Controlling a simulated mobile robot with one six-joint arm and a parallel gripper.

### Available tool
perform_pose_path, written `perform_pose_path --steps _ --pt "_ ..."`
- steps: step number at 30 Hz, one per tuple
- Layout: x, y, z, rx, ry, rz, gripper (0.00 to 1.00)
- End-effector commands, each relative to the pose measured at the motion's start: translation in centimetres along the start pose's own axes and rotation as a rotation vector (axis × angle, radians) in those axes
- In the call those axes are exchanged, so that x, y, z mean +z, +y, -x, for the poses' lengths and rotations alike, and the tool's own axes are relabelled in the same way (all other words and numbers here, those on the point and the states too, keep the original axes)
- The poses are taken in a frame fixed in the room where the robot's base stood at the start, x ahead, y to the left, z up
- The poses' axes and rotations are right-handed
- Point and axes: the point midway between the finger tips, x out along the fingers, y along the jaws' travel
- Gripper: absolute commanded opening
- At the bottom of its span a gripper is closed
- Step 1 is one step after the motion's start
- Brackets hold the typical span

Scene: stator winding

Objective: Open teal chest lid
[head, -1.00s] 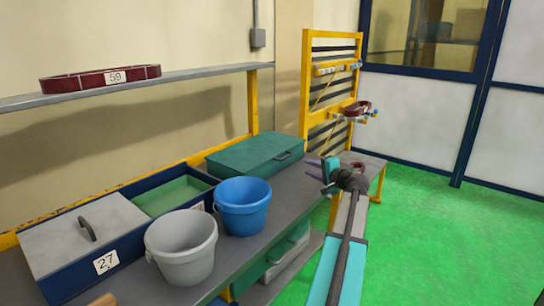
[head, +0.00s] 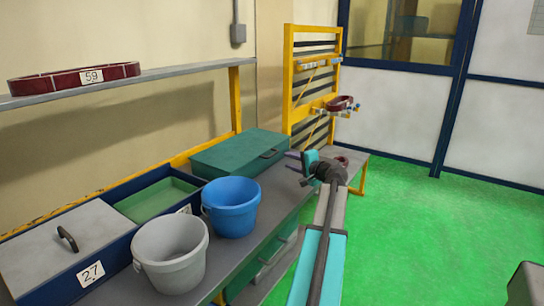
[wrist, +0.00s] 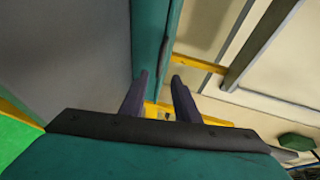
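The teal chest (head: 238,157) stands on the grey bench in the head view. In the wrist view my gripper (wrist: 160,80) is open, with an empty gap between the fingers. The chest's teal side (wrist: 146,40) runs up the picture beyond the fingertips, near the left finger. Whether a fingertip touches it I cannot tell. The handle is not clear in the wrist view.
A blue bucket (head: 231,213) and a grey bucket (head: 170,262) stand in front of the chest. A blue box with a grey lid (head: 62,250) and a green tray (head: 155,198) are left. A yellow rack (head: 310,75) stands behind. The green floor (head: 420,230) at right is open.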

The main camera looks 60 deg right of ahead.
Motion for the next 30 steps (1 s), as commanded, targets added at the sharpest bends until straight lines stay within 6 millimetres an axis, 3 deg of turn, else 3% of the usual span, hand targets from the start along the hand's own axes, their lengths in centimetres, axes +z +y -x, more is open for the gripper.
perform_pose_path --steps 18,30 --pt "0.0 -0.1 -7.9 0.000 -0.002 0.000 0.29" --pt "0.1 -0.1 -12.2 0.000 -0.003 0.001 0.29"
